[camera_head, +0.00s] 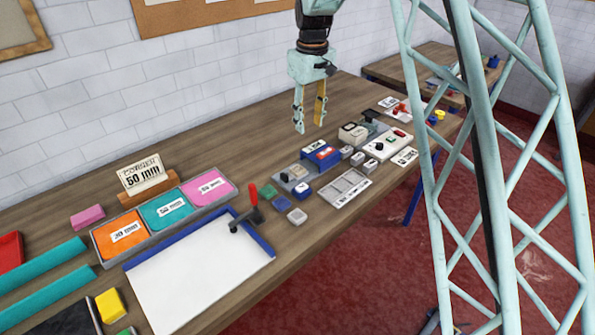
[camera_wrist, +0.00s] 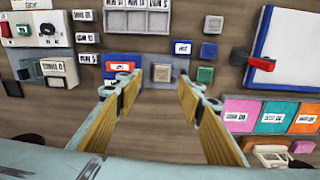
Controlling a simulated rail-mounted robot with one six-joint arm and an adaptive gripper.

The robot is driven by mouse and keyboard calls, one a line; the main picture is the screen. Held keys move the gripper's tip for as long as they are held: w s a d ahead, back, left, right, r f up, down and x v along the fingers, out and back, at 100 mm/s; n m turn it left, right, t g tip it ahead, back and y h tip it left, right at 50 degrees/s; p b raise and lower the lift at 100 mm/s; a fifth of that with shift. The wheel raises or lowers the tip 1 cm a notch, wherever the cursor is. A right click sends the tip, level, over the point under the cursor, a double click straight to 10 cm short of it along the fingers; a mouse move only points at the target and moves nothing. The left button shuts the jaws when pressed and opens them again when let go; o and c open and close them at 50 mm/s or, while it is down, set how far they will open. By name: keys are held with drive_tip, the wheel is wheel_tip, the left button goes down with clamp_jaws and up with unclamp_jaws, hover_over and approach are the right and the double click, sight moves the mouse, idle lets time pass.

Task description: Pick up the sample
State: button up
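No item is marked as the sample, so I cannot tell which one it is. Small square pieces lie left of the devices: a green one (camera_head: 269,191), a blue one (camera_head: 281,203) and a pale grey one (camera_head: 297,216). In the wrist view a green square (camera_wrist: 205,75), a dark square (camera_wrist: 208,51) and a pale square (camera_wrist: 213,25) form a row, right of the fingers' line. My gripper (camera_head: 310,115) hangs above the table's back part, fingers down, apart and empty. In the wrist view its open fingers (camera_wrist: 158,85) frame bare wood near a grey block (camera_wrist: 162,73).
A white board (camera_head: 200,275) with blue edges carries a red-handled lever (camera_head: 252,198). Behind it stands a tray with orange (camera_head: 118,238), teal and pink compartments, and a "50 mm" sign (camera_head: 143,173). Devices, including a blue one (camera_head: 320,153), crowd the right. Wood behind them is clear.

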drive_tip(key=n, duration=0.1)
hover_over(296, 167)
wheel_tip(296, 167, down, 8)
drive_tip(key=shift+s+f+p, duration=0.1)
drive_tip(key=shift+f+p, duration=0.1)
drive_tip(key=shift+p, duration=0.15)
drive_tip(key=shift+d, duration=0.1)
drive_tip(key=shift+f, duration=4.3)
drive_tip(key=shift+f, duration=2.6)
drive_tip(key=shift+c, duration=0.2)
drive_tip(key=c, duration=0.6)
